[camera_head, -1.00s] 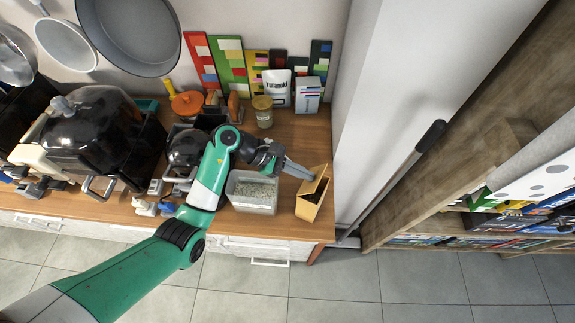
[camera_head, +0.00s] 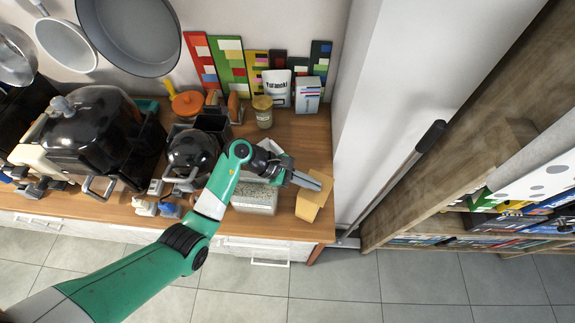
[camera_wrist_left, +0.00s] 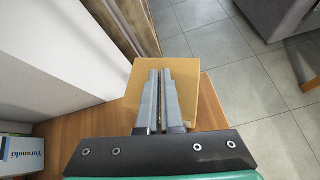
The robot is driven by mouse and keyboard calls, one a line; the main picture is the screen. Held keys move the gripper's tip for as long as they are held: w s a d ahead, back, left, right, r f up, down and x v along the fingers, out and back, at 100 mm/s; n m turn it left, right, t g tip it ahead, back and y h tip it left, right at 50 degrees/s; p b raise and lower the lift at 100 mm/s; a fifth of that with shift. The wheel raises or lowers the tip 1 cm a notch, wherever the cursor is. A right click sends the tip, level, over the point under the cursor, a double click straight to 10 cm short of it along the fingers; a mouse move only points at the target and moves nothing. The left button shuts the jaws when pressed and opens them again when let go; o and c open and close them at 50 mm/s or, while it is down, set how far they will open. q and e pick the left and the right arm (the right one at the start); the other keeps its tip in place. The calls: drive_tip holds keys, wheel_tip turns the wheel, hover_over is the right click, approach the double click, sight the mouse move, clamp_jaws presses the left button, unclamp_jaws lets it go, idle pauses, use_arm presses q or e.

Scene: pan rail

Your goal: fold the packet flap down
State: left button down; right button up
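The tan packet (camera_head: 312,209) stands at the right front corner of the wooden counter. Its flap (camera_head: 320,195) lies across the top in the head view, and the dark inside is not visible. My left gripper (camera_head: 318,184) reaches over the packet from the left, with its fingertips at the flap. In the left wrist view the fingers (camera_wrist_left: 159,75) lie close together with nothing seen between them, in front of the tan flap (camera_wrist_left: 190,72). I cannot tell whether they press on it. My right gripper is not in view.
A clear container with pale contents (camera_head: 255,199) stands left of the packet, partly under my left wrist. A jar (camera_head: 263,113), a white pouch (camera_head: 277,88) and a white box (camera_head: 308,95) stand behind. The counter's right edge and a white wall (camera_head: 385,100) are close by.

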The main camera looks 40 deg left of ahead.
use_arm(q)
drive_tip(key=shift+f, duration=0.15)
wheel_tip(320, 180, up, 8)
drive_tip(key=p, duration=0.7)
idle(0.4)
